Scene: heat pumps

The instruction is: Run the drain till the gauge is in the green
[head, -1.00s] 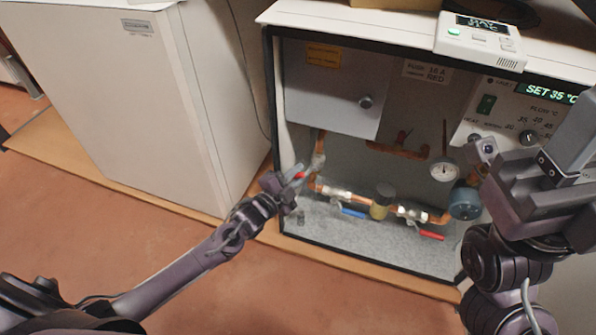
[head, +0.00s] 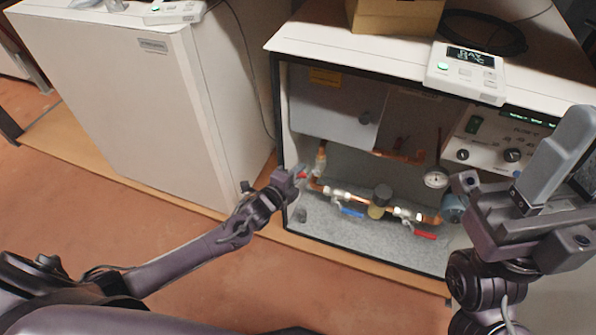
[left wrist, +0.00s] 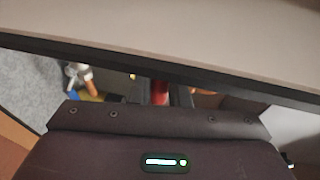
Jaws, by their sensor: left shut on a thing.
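My left gripper (head: 296,176) is at the left side of the open cabinet, by the copper pipework. It is shut on a small red handle (head: 302,174); the red part also shows between the fingers in the left wrist view (left wrist: 160,92). The handle's exact angle is hidden by the fingers. The round white gauge (head: 436,179) sits at the right end of the pipework; its needle and coloured zones are too small to read. My right gripper (head: 515,205) is in front of the cabinet's right side, and its fingertips are not clear.
A blue-handled valve (head: 350,211) and a red-handled valve (head: 424,234) sit on the lower pipe. A control panel (head: 500,142) is at the right. A white display unit (head: 466,71) and cardboard box (head: 396,16) stand on top. A white cabinet (head: 130,95) stands left.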

